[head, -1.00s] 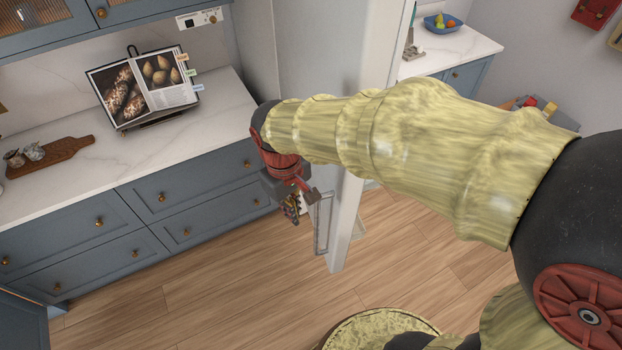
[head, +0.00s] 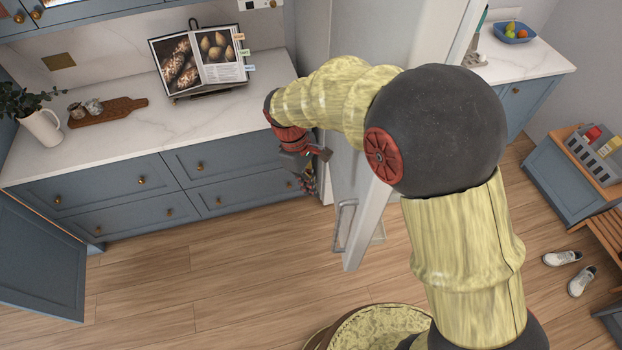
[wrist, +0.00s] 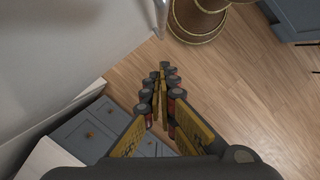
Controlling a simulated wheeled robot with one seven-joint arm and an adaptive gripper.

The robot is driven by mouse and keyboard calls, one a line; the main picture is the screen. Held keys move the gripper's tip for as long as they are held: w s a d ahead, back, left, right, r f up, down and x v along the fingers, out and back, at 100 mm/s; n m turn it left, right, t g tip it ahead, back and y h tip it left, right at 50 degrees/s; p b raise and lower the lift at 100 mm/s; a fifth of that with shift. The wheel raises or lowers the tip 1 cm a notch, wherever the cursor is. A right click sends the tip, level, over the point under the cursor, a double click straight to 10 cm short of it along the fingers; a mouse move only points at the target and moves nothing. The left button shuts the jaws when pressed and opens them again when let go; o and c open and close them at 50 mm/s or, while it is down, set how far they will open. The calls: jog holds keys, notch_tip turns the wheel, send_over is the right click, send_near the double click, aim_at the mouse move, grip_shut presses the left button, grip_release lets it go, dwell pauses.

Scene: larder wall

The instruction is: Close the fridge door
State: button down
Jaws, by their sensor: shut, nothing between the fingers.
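The fridge door (head: 384,103) stands open in the head view, swung out over the floor, with its narrow edge towards me. A metal handle (head: 345,226) shows low near that edge. My gripper (head: 308,186) is shut and empty, pointing down at the left of the door, between it and the drawers. My arm hides part of the door. In the wrist view my gripper's fingers (wrist: 161,88) are together over the floor. A large pale panel (wrist: 75,45), likely the door, fills the upper left, with a metal bar (wrist: 160,15) at its edge, apart from the fingers.
Blue drawers (head: 165,185) under a marble counter (head: 180,125) stand at the left. A cookbook (head: 205,65), cutting board (head: 108,110) and jug (head: 42,126) rest on it. Wooden floor (head: 220,285) is clear in front. A basket (head: 597,158) and shoes (head: 582,281) are at the right.

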jog(key=s+d+f+p, duration=0.1)
jog(key=s+d+f, duration=0.1)
jog(key=d+f, duration=0.2)
jog(key=shift+s+d+f, duration=0.2)
jog(key=shift+f, duration=0.2)
jog(key=shift+d, duration=0.1)
